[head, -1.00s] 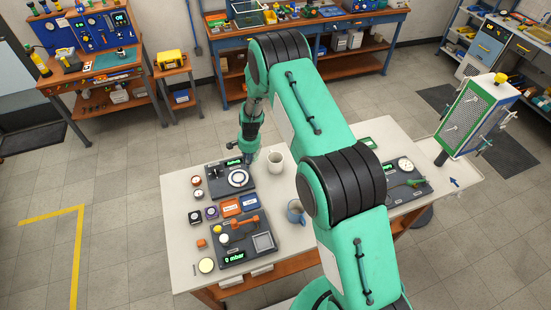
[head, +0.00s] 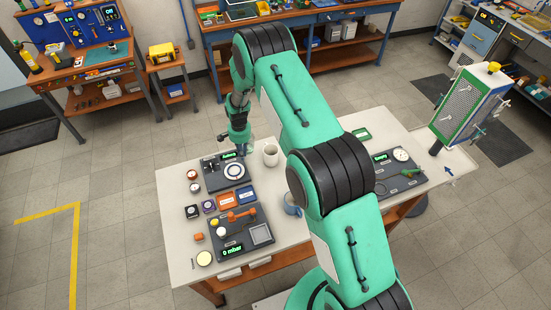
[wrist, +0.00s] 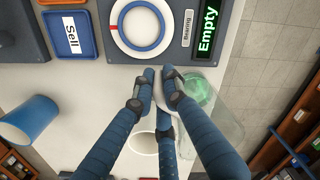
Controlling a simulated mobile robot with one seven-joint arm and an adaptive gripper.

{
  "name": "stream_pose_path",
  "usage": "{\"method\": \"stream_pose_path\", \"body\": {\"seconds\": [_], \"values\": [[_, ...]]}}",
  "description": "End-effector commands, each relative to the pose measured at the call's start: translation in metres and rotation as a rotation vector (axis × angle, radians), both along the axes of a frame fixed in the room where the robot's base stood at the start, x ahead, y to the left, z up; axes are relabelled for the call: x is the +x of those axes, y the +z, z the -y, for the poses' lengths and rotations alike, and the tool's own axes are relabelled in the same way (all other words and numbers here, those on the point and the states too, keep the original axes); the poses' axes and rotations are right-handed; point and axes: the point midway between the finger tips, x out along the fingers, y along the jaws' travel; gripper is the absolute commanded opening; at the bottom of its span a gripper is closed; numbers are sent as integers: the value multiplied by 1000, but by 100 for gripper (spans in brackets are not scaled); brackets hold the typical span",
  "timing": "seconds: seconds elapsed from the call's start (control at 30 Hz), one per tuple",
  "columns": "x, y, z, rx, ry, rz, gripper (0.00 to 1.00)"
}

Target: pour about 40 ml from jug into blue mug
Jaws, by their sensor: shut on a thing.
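The jug (wrist: 225,125) is clear, with something pale green showing inside, right of my fingers in the wrist view. My gripper (wrist: 160,82) is shut on it, apparently at the handle side; the fingers hide the contact. In the head view, my gripper (head: 240,143) is over the table's far edge, left of a white mug. The blue mug (wrist: 30,118) is at the left of the wrist view, well apart from the jug. In the head view, the blue mug (head: 292,205) is nearer the front, partly hidden by my arm.
The white mug (head: 270,156) stands near my gripper; its rim (wrist: 142,143) shows between the fingers. A panel with a dial (head: 233,171) is beside it. Orange and blue trays (head: 247,195) and a second panel (head: 240,235) fill the table's left side.

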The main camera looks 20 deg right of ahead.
Motion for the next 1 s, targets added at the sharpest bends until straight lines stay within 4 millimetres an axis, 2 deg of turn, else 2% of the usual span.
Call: {"method": "stream_pose_path", "body": {"seconds": [0.23, 0.67, 1.0], "values": [[0, 11, 0, 1, 0, 1, 0], [0, 53, 0, 1, 2, 1, 0], [-44, 44, 5, 13, 103, -1, 0]]}}
